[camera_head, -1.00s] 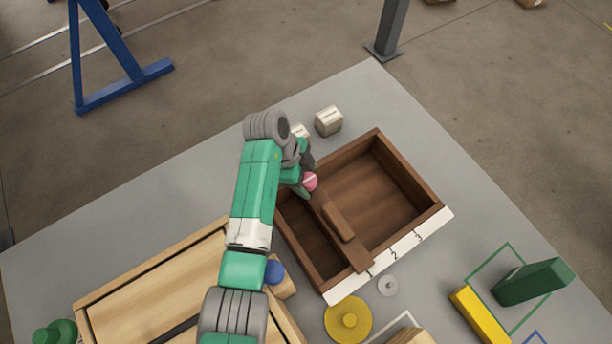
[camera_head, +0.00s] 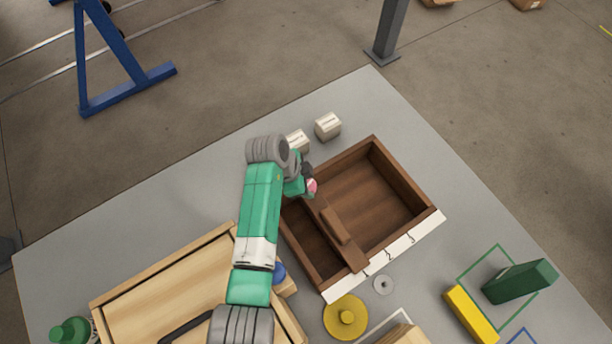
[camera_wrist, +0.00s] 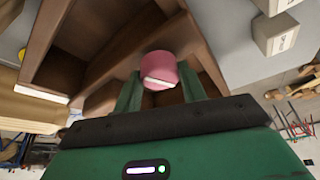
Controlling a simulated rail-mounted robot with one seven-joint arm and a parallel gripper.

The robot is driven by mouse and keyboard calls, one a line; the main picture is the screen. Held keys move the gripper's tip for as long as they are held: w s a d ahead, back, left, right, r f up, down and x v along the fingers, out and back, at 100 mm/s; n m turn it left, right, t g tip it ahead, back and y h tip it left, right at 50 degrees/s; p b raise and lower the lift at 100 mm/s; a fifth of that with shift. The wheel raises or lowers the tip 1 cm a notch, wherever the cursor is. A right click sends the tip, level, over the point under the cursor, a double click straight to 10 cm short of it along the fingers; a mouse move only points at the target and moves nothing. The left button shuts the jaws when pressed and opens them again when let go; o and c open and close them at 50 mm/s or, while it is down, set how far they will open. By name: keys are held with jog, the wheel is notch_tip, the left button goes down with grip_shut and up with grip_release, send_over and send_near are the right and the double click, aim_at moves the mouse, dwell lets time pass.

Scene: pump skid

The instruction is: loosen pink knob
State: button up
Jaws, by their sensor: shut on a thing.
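The pink knob (camera_head: 312,186) is at the far-left end of the divider in the brown wooden box (camera_head: 428,190). In the wrist view the knob (camera_wrist: 158,70) is a pink cylinder with a white mark on its face, between the two green fingers. My gripper (camera_head: 306,188) is shut on it; the wrist view also shows my gripper (camera_wrist: 160,88). The divider (camera_head: 335,235) with a raised wooden block splits the box into two compartments. My gripper hides part of the knob and the box's far-left corner.
Two pale cubes (camera_head: 328,126) stand beyond the box. A light wooden case (camera_head: 170,285) lies at left with a blue knob (camera_head: 279,272). A yellow disc (camera_head: 345,317), yellow block (camera_head: 470,314) and green block (camera_head: 520,281) are in front and right.

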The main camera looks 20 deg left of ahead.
jog(key=n+p, duration=0.2)
jog(key=n+t+p, duration=0.1)
jog(key=shift+s+d+r+n+y+p, duration=0.1)
jog(key=shift+d+r+n+y+p, duration=0.05)
jog(key=shift+r+n+y+p, duration=0.2)
jog(key=n+y+p, duration=0.1)
jog(key=n+p, duration=0.2)
jog(key=shift+f+n+t, duration=0.1)
jog(key=shift+n+t, duration=0.15)
jog(key=shift+t, duration=0.15)
jog(key=n+y+p, duration=0.1)
jog(key=n+p, duration=0.1)
jog(key=n, duration=0.1)
jog(key=shift+d+f+n+y, duration=0.1)
jog(key=shift+d+n+y, duration=0.05)
jog(key=shift+n+y, duration=0.2)
jog(key=shift+f+n+y+p, duration=0.1)
jog(key=shift+n+y+p, duration=0.5)
jog(key=shift+n, duration=0.85)
jog(key=o, duration=1)
